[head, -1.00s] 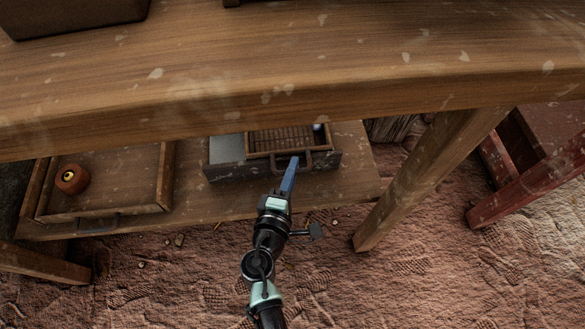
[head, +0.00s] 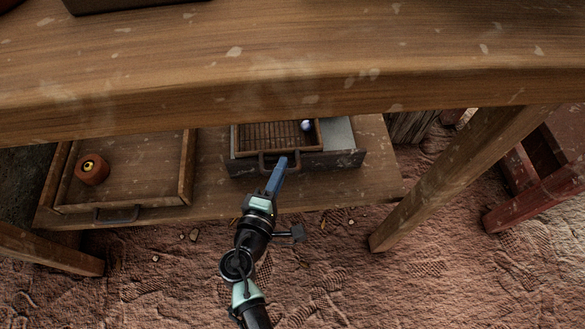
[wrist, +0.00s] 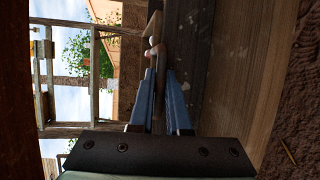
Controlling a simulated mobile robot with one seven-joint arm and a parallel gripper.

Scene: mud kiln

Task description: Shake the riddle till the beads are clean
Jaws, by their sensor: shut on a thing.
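The riddle (head: 270,134) is a shallow wooden tray with a slatted bottom, in the head view below the table edge. It sits at the left of a dark box (head: 338,161), whose pale grey inside shows on the right. A whitish bead or beads (head: 306,125) lie at the riddle's right end; I cannot tell how many or how clean. My gripper (head: 279,163) is shut on the riddle's front handle (head: 264,162). In the wrist view, the blue fingers of my gripper (wrist: 160,76) point at the riddle's edge, with the grip itself partly hidden.
The tabletop (head: 300,60) overhangs and hides the back of the low shelf (head: 215,195). A wooden tray (head: 140,165) with a round orange-brown object (head: 92,169) stands to the left. A table leg (head: 450,185) and a red wooden piece (head: 525,200) stand right. Rough ground lies in front.

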